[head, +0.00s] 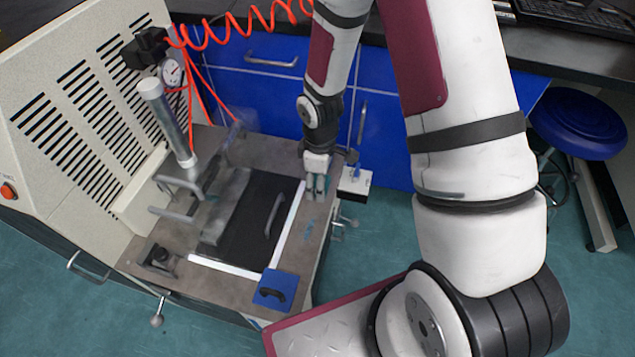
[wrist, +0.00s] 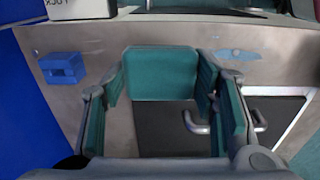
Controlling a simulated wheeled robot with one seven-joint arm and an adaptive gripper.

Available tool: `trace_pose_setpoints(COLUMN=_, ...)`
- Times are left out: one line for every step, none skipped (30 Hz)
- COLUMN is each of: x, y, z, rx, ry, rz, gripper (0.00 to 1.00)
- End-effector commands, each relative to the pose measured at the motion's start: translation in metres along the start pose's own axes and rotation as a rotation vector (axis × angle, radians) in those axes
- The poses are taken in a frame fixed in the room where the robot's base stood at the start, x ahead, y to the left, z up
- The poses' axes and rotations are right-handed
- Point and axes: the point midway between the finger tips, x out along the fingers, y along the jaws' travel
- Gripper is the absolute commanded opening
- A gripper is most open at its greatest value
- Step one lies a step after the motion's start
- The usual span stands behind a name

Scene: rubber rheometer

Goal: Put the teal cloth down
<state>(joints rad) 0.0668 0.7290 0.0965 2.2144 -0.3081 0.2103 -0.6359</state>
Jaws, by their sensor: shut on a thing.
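My gripper (head: 318,192) points down over the right side of the machine's grey-brown table top. In the wrist view, my gripper's fingers (wrist: 165,118) stand apart on either side of a teal panel. I take the panel for the teal cloth (wrist: 161,73), held between them. The fingers' inner faces are teal too, so the cloth's edges are hard to tell from the pads. In the head view only a little teal shows at the fingertips. Whether the cloth touches the table top cannot be told.
The table top (head: 310,238) bears a black plate with a handle (head: 262,210), white strips, a blue block (head: 272,290) and a small pale blue mark (wrist: 237,54). A white box (head: 355,182) stands at its right edge. The beige machine (head: 75,110) rises at left; blue cabinets (head: 265,100) stand behind.

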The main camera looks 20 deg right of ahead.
Motion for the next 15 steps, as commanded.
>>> trace_pose_setpoints(x=0.002, y=0.008, z=-0.003, rx=0.003, ry=0.002, rz=0.002, gripper=0.09)
trace_pose_setpoints(x=0.002, y=0.011, z=-0.005, rx=0.002, ry=0.001, rz=0.001, gripper=0.09)
trace_pose_setpoints(x=0.002, y=0.015, z=-0.007, rx=0.002, ry=0.001, rz=0.001, gripper=0.09)
trace_pose_setpoints(x=0.002, y=0.016, z=-0.007, rx=0.002, ry=0.001, rz=0.001, gripper=0.09)
trace_pose_setpoints(x=0.002, y=0.017, z=-0.008, rx=0.001, ry=0.000, rz=0.000, gripper=0.09)
trace_pose_setpoints(x=0.002, y=0.019, z=-0.008, rx=0.001, ry=0.000, rz=0.000, gripper=0.09)
trace_pose_setpoints(x=0.002, y=0.020, z=-0.009, rx=0.001, ry=0.000, rz=0.000, gripper=0.09)
trace_pose_setpoints(x=0.003, y=0.021, z=-0.010, rx=0.001, ry=0.000, rz=0.000, gripper=0.09)
trace_pose_setpoints(x=0.003, y=0.025, z=-0.011, rx=0.001, ry=0.001, rz=0.001, gripper=0.09)
trace_pose_setpoints(x=0.003, y=0.027, z=-0.012, rx=0.002, ry=0.001, rz=0.001, gripper=0.09)
trace_pose_setpoints(x=0.007, y=0.027, z=-0.012, rx=0.000, ry=0.000, rz=-0.001, gripper=0.09)
trace_pose_setpoints(x=0.015, y=0.026, z=-0.012, rx=0.000, ry=-0.001, rz=-0.002, gripper=0.09)
trace_pose_setpoints(x=0.020, y=0.026, z=-0.012, rx=0.000, ry=-0.002, rz=-0.002, gripper=0.09)
trace_pose_setpoints(x=0.025, y=0.026, z=-0.012, rx=-0.001, ry=-0.002, rz=-0.002, gripper=0.09)
trace_pose_setpoints(x=0.031, y=0.026, z=-0.011, rx=0.000, ry=-0.002, rz=-0.002, gripper=0.09)
